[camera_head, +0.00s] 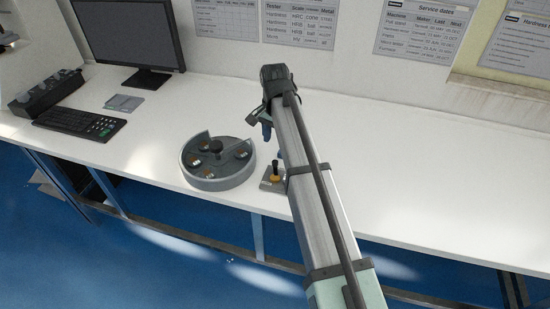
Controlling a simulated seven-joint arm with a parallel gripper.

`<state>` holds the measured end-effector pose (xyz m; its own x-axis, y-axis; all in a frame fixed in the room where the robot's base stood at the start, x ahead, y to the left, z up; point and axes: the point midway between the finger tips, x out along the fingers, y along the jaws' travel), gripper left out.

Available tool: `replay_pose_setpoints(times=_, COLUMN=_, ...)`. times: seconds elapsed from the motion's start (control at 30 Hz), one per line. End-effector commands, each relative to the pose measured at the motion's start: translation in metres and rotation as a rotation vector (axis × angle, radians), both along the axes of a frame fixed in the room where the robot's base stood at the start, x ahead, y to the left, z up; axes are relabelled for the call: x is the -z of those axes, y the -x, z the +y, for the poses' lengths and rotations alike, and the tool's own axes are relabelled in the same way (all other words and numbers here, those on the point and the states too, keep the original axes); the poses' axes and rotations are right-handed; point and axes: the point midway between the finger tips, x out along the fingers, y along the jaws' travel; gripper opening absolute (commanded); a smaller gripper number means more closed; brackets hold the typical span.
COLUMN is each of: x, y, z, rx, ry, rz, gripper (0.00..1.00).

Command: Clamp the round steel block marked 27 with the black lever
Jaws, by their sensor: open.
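A black lever (276,168) with a yellow-orange part at its foot stands on a small grey metal base (266,186) near the table's front edge. My arm hides the right side of that base. A round grey holder (212,184) is left of it, with a dark central knob (215,147) and several small brownish pieces around it. No number 27 can be read, so I cannot tell which piece is the marked block. My gripper (266,131) is open above the table, behind and a little left of the lever, partly hidden by my arm. I see nothing held in it.
A monitor (128,38), a black keyboard (80,123) and a dark slotted box (48,95) are at the left of the white table (430,170). Printed sheets hang on the back wall. The table right of my arm is clear.

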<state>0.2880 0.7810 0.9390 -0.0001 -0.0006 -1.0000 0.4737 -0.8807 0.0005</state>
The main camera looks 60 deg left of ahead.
Motion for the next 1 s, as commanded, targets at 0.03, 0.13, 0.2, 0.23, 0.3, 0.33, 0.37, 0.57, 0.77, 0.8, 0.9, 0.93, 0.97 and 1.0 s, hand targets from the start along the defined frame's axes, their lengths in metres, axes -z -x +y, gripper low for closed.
replay_pose_setpoints(times=0.03, x=0.010, y=0.000, z=-0.001, rx=0.000, ry=0.003, rz=0.001, gripper=0.48)
replay_pose_setpoints(times=0.13, x=0.028, y=0.000, z=-0.001, rx=-0.001, ry=0.001, rz=0.000, gripper=0.48)
replay_pose_setpoints(times=0.2, x=0.039, y=0.000, z=-0.001, rx=-0.001, ry=0.001, rz=0.000, gripper=0.48)
replay_pose_setpoints(times=0.23, x=0.045, y=0.000, z=-0.001, rx=-0.001, ry=0.001, rz=0.000, gripper=0.48)
replay_pose_setpoints(times=0.3, x=0.056, y=0.000, z=-0.001, rx=-0.001, ry=0.001, rz=0.000, gripper=0.48)
replay_pose_setpoints(times=0.33, x=0.060, y=0.000, z=-0.001, rx=-0.001, ry=0.001, rz=0.000, gripper=0.48)
replay_pose_setpoints(times=0.37, x=0.064, y=0.000, z=-0.001, rx=-0.001, ry=0.001, rz=0.000, gripper=0.48)
replay_pose_setpoints(times=0.57, x=0.084, y=0.000, z=0.000, rx=-0.001, ry=0.000, rz=0.000, gripper=0.48)
replay_pose_setpoints(times=0.77, x=0.091, y=0.000, z=0.000, rx=-0.001, ry=-0.001, rz=0.000, gripper=0.48)
replay_pose_setpoints(times=0.8, x=0.091, y=0.000, z=0.000, rx=-0.001, ry=-0.001, rz=0.000, gripper=0.48)
replay_pose_setpoints(times=0.9, x=0.091, y=0.000, z=0.000, rx=-0.001, ry=-0.001, rz=0.000, gripper=0.48)
replay_pose_setpoints(times=0.93, x=0.091, y=0.000, z=0.000, rx=-0.001, ry=-0.001, rz=0.000, gripper=0.48)
replay_pose_setpoints(times=0.97, x=0.091, y=0.000, z=0.000, rx=-0.001, ry=-0.001, rz=0.000, gripper=0.48)
replay_pose_setpoints(times=1.0, x=0.091, y=0.000, z=0.000, rx=-0.001, ry=-0.001, rz=0.000, gripper=0.48)
